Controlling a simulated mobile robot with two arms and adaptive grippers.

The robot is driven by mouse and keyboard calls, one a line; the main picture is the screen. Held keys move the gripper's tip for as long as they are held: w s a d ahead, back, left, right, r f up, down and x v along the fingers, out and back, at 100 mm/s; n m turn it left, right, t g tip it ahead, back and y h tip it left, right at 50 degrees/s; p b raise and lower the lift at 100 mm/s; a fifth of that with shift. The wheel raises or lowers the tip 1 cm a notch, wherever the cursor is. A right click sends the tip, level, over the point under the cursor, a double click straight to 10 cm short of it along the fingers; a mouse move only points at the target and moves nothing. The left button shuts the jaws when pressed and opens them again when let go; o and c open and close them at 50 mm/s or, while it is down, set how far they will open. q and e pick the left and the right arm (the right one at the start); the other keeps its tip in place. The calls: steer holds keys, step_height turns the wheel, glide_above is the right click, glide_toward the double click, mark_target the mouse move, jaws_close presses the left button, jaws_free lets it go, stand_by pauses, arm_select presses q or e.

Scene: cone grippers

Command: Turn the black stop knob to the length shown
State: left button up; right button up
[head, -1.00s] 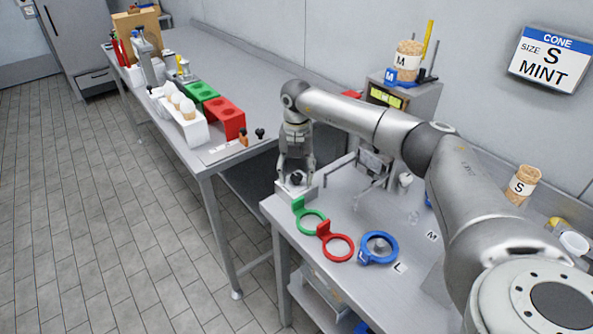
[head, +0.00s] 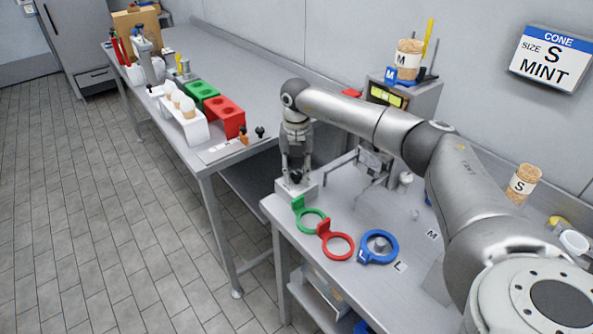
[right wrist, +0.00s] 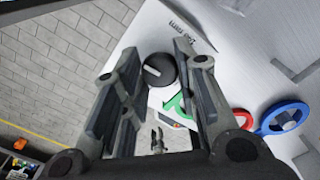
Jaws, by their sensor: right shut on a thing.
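The black stop knob (head: 296,178) sits on a pale block (head: 311,187) at the left corner of the near table. In the right wrist view the round knob (right wrist: 159,70) shows a white pointer line on its top. My right gripper (head: 296,171) points down at it, with one finger on each side, shut on the knob. A printed label (right wrist: 182,29) beside the knob appears upside down, too small to read surely. The wall sign (head: 551,59) reads CONE, SIZE S, MINT. My left gripper is not in view.
Green (head: 311,222), red (head: 338,246) and blue (head: 379,247) rings lie close in front of the knob block. A metal frame (head: 372,165) stands to its right. Cones marked M (head: 408,57) and S (head: 523,184) stand farther right. A gap separates the two tables.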

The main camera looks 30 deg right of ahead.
steer(key=n, duration=0.8)
steer(key=shift+n, duration=0.3)
steer(key=n, duration=0.4)
steer(key=shift+r+n+b, duration=0.1)
steer(key=shift+n+b, duration=0.2)
steer(key=shift+b, duration=0.05)
steer(key=shift+n, duration=1.9)
steer(key=o, duration=1.1)
steer(key=shift+c, duration=0.2)
